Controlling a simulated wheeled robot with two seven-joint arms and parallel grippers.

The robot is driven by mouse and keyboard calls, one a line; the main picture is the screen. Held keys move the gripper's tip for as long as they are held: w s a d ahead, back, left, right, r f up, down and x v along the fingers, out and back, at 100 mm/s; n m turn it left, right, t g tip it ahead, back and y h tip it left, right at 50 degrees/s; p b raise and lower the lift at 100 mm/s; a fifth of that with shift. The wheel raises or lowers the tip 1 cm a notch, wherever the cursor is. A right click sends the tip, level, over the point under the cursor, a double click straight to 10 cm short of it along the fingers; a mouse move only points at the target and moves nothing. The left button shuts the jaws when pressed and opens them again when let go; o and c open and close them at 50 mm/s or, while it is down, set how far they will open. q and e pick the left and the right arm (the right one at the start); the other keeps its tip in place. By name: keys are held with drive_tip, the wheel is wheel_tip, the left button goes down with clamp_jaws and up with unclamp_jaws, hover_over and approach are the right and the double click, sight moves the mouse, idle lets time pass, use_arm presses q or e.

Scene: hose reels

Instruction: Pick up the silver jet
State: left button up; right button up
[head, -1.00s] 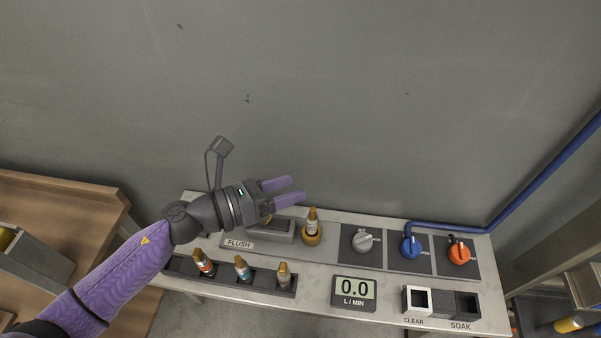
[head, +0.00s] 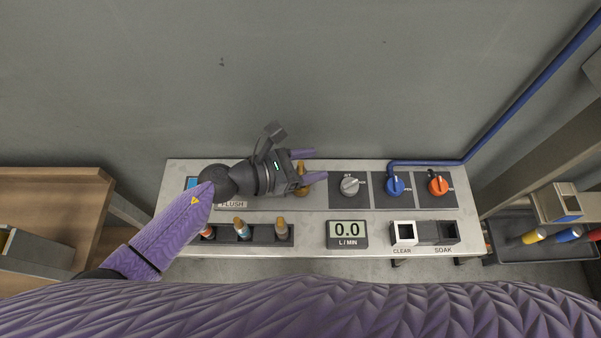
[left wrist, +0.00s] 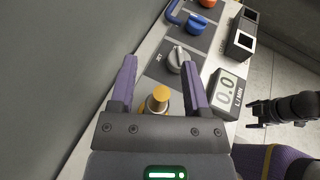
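A jet with a brass tip and a pale, silver-looking band (head: 300,167) stands upright in a round brass base (head: 303,192) on the panel. My left gripper (head: 319,165) is open around it, one purple finger on each side, and partly hides it. In the left wrist view the jet (left wrist: 160,93) is between the open fingers, close to the palm; I see no finger touching it.
A grey knob (head: 350,186), blue knob (head: 395,186) and orange knob (head: 437,186) stand to the right. The flow display (head: 347,234) reads 0.0. A wall (head: 300,80) rises behind.

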use_arm(q)
clamp_jaws()
